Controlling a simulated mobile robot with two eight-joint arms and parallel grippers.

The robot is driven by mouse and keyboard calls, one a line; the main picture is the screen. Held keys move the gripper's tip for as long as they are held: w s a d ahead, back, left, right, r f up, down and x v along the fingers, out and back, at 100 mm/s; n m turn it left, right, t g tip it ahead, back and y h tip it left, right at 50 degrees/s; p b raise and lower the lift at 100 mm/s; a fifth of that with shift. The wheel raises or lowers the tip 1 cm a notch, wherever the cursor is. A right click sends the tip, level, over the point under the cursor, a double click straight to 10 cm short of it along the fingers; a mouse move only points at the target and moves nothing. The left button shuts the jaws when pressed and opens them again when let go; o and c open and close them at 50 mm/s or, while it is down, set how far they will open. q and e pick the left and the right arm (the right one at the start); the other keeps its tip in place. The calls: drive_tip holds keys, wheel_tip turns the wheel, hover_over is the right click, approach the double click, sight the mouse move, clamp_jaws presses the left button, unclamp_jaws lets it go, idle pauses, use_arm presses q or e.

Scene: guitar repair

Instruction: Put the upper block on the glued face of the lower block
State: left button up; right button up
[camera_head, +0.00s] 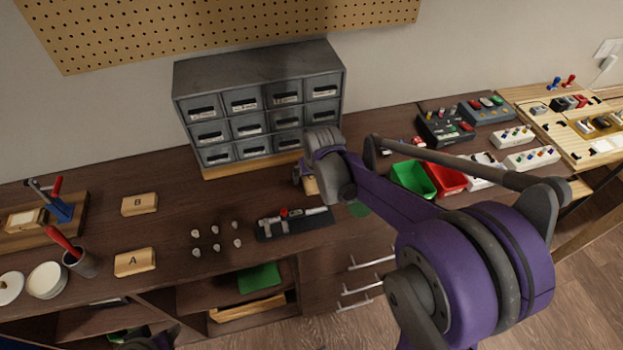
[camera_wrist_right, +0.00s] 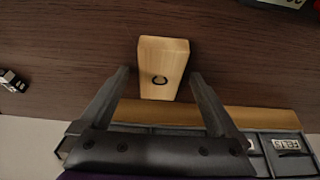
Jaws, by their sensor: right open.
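A pale wooden block (camera_wrist_right: 163,55) with a dark curved mark lies on the brown bench in the right wrist view. My right gripper (camera_wrist_right: 160,76) is open, one finger on each side of its near end, with visible gaps. In the head view this block (camera_head: 311,187) is mostly hidden by my right wrist. Block A (camera_head: 135,262) and block B (camera_head: 139,204) lie flat at the left. A pale block (camera_head: 25,220) sits in a wooden clamp fixture (camera_head: 66,226) at the far left. I cannot make out glue on any block. My left gripper's fingers do not show.
A grey drawer cabinet (camera_head: 258,104) stands just behind my right gripper. A dark tool tray (camera_head: 295,225) and several small pale knobs (camera_head: 214,230) lie in front. Green (camera_head: 413,180) and red (camera_head: 446,177) bins stand right.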

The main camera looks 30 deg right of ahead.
sight(312, 179)
drive_tip(key=shift+f, duration=0.1)
drive_tip(key=shift+c, duration=0.3)
clamp_jaws()
drive_tip(key=shift+r, duration=0.35)
wheel_tip(312, 179, up, 10)
drive_tip(key=p, duration=0.1)
drive_tip(key=shift+f, duration=0.15)
